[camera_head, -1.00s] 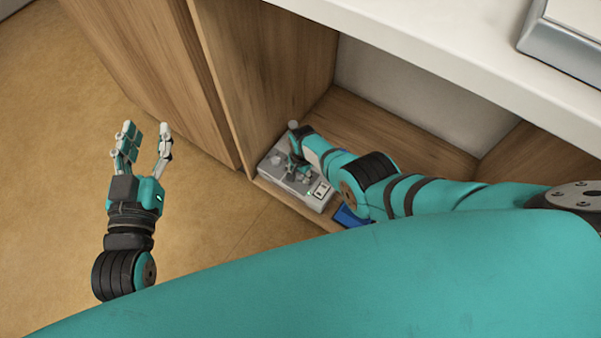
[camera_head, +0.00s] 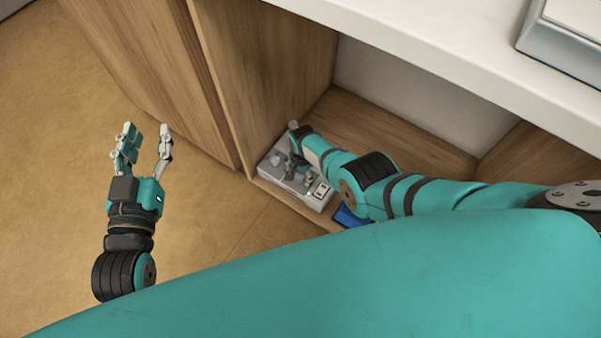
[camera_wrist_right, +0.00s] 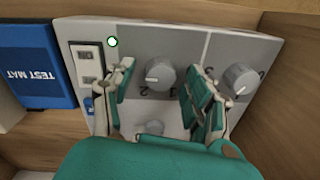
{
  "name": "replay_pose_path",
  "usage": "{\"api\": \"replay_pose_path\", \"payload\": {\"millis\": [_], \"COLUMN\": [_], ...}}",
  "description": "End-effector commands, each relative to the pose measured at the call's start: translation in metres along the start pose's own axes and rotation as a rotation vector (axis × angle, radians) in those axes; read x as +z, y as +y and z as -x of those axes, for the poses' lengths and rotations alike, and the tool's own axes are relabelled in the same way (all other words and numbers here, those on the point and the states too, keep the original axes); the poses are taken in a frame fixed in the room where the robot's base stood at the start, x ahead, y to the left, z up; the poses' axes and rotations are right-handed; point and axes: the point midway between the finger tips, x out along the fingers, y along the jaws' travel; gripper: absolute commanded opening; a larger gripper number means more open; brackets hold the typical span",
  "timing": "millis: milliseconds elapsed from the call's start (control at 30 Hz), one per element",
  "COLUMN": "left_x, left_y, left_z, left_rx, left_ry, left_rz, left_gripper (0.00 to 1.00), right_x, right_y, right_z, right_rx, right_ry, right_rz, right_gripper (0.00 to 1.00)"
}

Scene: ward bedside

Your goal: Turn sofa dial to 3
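A grey control panel (camera_head: 318,200) lies in the wooden compartment under the white counter. In the right wrist view the panel (camera_wrist_right: 198,47) carries a round grey dial (camera_wrist_right: 160,75) with a white pointer line and partly hidden numbers around it. A second similar dial (camera_wrist_right: 240,79) is to its right. My right gripper (camera_wrist_right: 150,92) is open, one finger on each side of the first dial, with gaps between fingers and dial. In the head view it (camera_head: 296,164) is over the panel, partly hidden by its own arm. My left gripper (camera_head: 146,143) is open and empty over the floor.
A blue test mat (camera_wrist_right: 37,67) lies left of the panel in the right wrist view. A green light (camera_wrist_right: 112,42) and switches (camera_wrist_right: 88,67) are on the panel. Wooden walls (camera_head: 265,75) close in the compartment. The white counter (camera_head: 430,50) overhangs it.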

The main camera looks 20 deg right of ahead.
Motion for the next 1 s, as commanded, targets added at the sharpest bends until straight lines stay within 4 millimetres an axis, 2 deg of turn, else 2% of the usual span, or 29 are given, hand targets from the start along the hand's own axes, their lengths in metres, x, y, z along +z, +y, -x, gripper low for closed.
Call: {"api": "replay_pose_path", "payload": {"millis": [267,467,633,1000], "left_x": [0.001,0.000,0.000,-0.001], "left_y": [-0.001,0.000,0.000,0.000], "left_z": [0.000,-0.001,-0.001,-0.001], "left_rx": [0.000,0.000,0.000,0.001], "left_ry": [-0.001,0.001,0.002,0.002], "left_rz": [-0.002,-0.001,-0.001,-0.001], "left_gripper": [0.40,0.40,0.40,0.40], "right_x": [0.001,0.001,0.001,0.000], "right_y": [-0.001,-0.002,0.001,0.000], "right_z": [0.002,0.015,0.031,0.089], "right_rx": [-0.002,-0.003,-0.003,-0.002], "right_ry": [-0.001,-0.001,-0.001,0.000], "right_rz": [0.001,0.001,0.000,0.000], "right_gripper": [0.54,0.54,0.54,0.54]}}
